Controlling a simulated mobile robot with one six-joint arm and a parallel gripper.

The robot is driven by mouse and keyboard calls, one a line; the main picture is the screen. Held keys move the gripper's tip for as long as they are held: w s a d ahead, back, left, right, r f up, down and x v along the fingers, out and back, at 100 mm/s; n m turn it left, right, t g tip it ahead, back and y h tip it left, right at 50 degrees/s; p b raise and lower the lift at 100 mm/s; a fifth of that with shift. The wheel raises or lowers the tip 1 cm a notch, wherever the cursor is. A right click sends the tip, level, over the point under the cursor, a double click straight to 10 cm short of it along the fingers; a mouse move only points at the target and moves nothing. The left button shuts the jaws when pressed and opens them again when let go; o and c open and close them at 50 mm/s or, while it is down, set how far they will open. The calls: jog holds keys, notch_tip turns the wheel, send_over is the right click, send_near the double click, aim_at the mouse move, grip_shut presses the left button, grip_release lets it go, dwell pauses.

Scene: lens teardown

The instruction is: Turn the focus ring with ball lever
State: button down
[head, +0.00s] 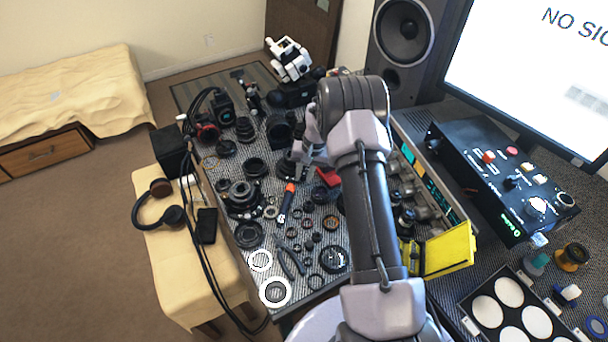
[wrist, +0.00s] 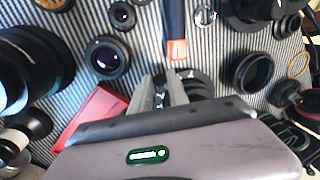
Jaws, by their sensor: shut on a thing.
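My gripper (head: 301,172) is low over the striped work mat among the lens parts. In the wrist view, its two fingers (wrist: 165,88) are close together, shut on a small part that is mostly hidden between them. A black ribbed ring (wrist: 201,85), which looks like the focus ring, lies right beside the right finger and is partly covered by it. The small part between the fingers looks like its ball lever, though its shape is hard to make out. In the head view the gripper and arm largely hide this ring.
A tool with an orange end (wrist: 177,49) lies just beyond the fingertips. A red block (wrist: 95,115) is to the left and a lens part (wrist: 107,57) beyond it. A black ring (wrist: 254,71) lies to the right. The mat (head: 262,215) is crowded, with small gaps.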

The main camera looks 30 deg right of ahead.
dwell(0.8)
jog(key=a+m, duration=0.1)
jog(key=m, duration=0.1)
jog(key=shift+w+a+r+m+b, duration=0.1)
jog(key=shift+a+m+b, duration=0.25)
jog(key=shift+a+m, duration=0.05)
jog(key=c, duration=1.3)
grip_release()
jog(key=r+p, duration=0.1)
jog(key=r, duration=0.4)
jog(key=s+d+r+p, duration=0.1)
jog(key=r+p, duration=0.1)
jog(key=r, duration=0.4)
jog(key=s+d+r+p, duration=0.1)
jog(key=r+p, duration=0.1)
jog(key=r, duration=0.4)
jog(key=shift+s+d, duration=0.2)
jog(key=shift+s, duration=0.05)
